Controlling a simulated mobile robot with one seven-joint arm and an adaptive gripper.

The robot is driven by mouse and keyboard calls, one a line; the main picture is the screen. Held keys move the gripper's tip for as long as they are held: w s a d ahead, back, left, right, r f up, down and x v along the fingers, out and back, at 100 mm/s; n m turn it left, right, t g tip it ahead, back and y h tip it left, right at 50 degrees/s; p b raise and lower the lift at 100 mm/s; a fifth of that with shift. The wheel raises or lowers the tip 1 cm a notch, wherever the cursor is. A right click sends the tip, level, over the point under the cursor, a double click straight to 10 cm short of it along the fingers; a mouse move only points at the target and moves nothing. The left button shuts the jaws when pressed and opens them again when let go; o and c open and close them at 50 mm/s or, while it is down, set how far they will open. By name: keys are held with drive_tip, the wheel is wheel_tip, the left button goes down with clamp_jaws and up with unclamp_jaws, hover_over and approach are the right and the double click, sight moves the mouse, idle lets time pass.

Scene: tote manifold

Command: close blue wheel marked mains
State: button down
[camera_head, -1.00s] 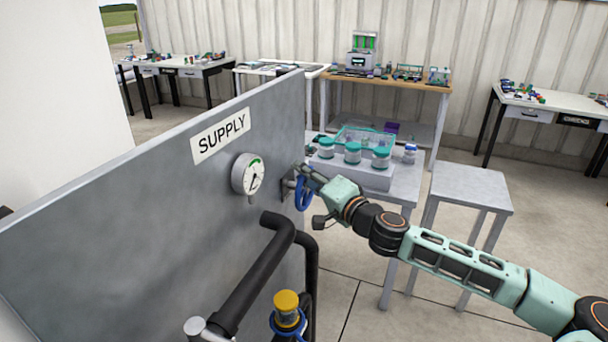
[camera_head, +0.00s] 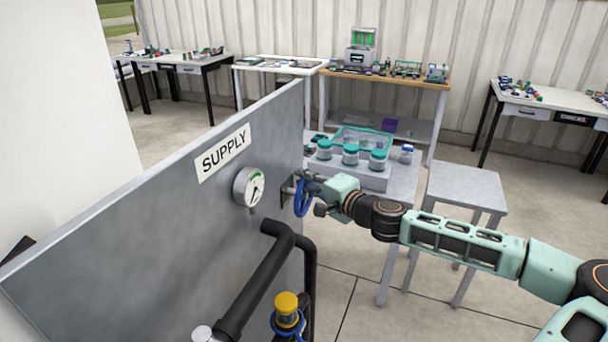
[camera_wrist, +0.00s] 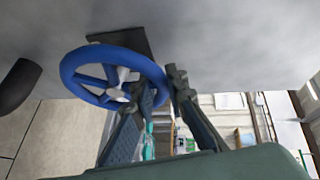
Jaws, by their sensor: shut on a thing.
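The blue wheel (camera_head: 302,198) stands on a stem at the right end of the grey panel, past the gauge. In the wrist view the blue wheel (camera_wrist: 77,61) shows its rim, spokes and pale hub in front of a dark plate. No mains marking is readable on it. My gripper (camera_wrist: 160,87) has one finger on each side of the rim at the wheel's right and is shut on it. In the head view my gripper (camera_head: 314,186) reaches the wheel from the right, and its fingertips are small and partly hidden.
The grey panel (camera_head: 120,215) carries a SUPPLY sign (camera_head: 223,152) and a round gauge (camera_head: 249,187). Black pipes (camera_head: 258,280) and a yellow-capped fitting (camera_head: 287,303) stand in front. A table with teal-lidded jars (camera_head: 350,155) and a grey stool (camera_head: 467,187) stand behind my arm.

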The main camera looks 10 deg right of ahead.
drive_tip(key=shift+w+d+r, duration=0.1)
drive_tip(key=shift+r, duration=0.15)
drive_tip(key=c, duration=2)
unclamp_jaws()
drive_tip(key=shift+f, duration=0.1)
drive_tip(key=v, duration=1.2)
drive_tip(key=shift+f, duration=0.1)
